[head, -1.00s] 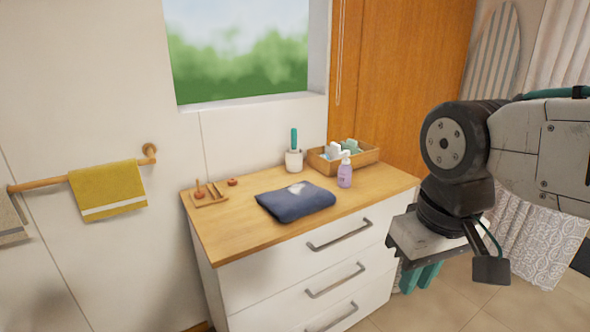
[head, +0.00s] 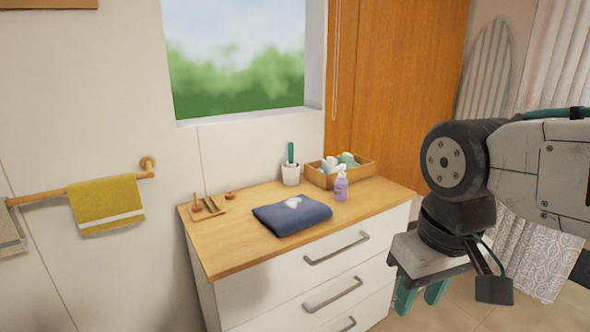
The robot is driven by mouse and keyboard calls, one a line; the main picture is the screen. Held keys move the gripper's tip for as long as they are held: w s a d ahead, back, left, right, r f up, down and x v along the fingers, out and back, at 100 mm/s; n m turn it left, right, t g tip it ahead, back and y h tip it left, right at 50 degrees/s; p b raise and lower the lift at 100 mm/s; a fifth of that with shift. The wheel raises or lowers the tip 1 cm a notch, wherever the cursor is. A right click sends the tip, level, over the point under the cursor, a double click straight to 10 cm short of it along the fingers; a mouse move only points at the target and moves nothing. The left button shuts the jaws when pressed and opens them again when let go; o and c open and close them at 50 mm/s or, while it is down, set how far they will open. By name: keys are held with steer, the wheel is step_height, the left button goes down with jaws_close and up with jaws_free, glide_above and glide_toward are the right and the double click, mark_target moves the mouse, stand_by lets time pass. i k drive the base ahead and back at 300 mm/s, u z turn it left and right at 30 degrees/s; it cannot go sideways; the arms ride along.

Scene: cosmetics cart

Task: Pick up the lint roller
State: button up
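What looks like the lint roller (head: 291,172) stands upright at the back of the dresser top, against the wall. It has a teal handle on top and a white, round lower part. I cannot tell whether the white part is its roll or a holder. My gripper (head: 421,296) hangs at the right, in front of the dresser and well apart from the roller. Its two teal fingers point down with a gap between them, and nothing shows in the gap. The fingertips are clear of the dresser top.
The wooden dresser top (head: 235,257) holds a folded navy cloth (head: 290,217) with a small white item on it, a purple pump bottle (head: 341,187), a wooden tray of bottles (head: 368,172), and a small wooden rack (head: 208,209). Drawer handles (head: 335,248) stick out in front.

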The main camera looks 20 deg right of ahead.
mark_target(290, 164)
steer(key=u, duration=0.05)
steer(key=k, duration=0.45)
steer(key=z, duration=0.8)
steer(key=i, duration=0.8)
steer(key=z, duration=0.45)
steer(key=i, duration=0.8)
steer(key=u, duration=0.6)
steer(key=i, duration=0.75)
steer(key=u, duration=0.8)
steer(key=i, duration=0.3)
steer(key=u, duration=0.3)
